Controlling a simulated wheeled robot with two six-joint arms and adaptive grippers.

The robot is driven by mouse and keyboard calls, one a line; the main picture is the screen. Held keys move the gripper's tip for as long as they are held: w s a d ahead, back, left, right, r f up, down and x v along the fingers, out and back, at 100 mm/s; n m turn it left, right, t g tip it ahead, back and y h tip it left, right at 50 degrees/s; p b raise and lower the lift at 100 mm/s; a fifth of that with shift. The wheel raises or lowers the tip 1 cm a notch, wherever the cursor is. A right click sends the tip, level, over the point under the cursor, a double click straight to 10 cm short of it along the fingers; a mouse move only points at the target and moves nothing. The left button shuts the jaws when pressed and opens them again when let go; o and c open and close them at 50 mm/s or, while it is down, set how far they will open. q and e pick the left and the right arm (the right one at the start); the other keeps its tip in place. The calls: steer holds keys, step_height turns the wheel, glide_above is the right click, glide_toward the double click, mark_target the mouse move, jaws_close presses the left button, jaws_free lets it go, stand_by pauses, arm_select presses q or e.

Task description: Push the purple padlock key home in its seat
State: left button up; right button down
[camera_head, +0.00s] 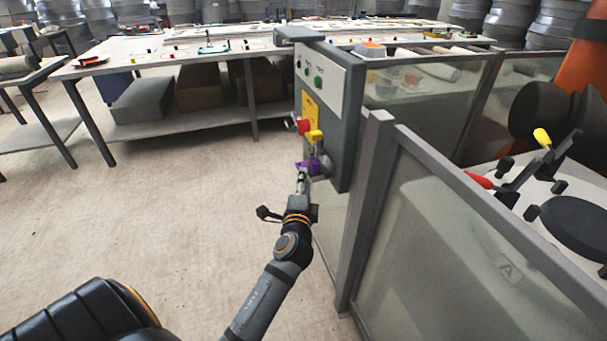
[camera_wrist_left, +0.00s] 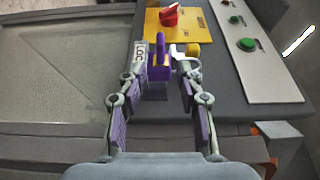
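The purple padlock (camera_wrist_left: 158,79) hangs at the yellow plate with the red switch, on the grey control box. In the left wrist view a purple upright key-like piece (camera_wrist_left: 160,46) stands on it. How deep it sits in its seat I cannot tell. In the head view the purple padlock (camera_head: 309,166) shows low on the box's left side, partly hidden by my gripper. My left gripper (camera_wrist_left: 163,76) is open, its two fingers spread on either side of the padlock with gaps visible. In the head view it (camera_head: 303,177) reaches up to the padlock. My right gripper is out of view.
The control box (camera_head: 345,115) carries a red knob (camera_head: 302,126) and green buttons. A framed clear panel (camera_head: 455,235) stands right of my arm. Open floor (camera_head: 170,210) lies left.

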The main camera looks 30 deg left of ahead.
arm_select(q)
steer(key=v, duration=0.3)
stand_by(0.5)
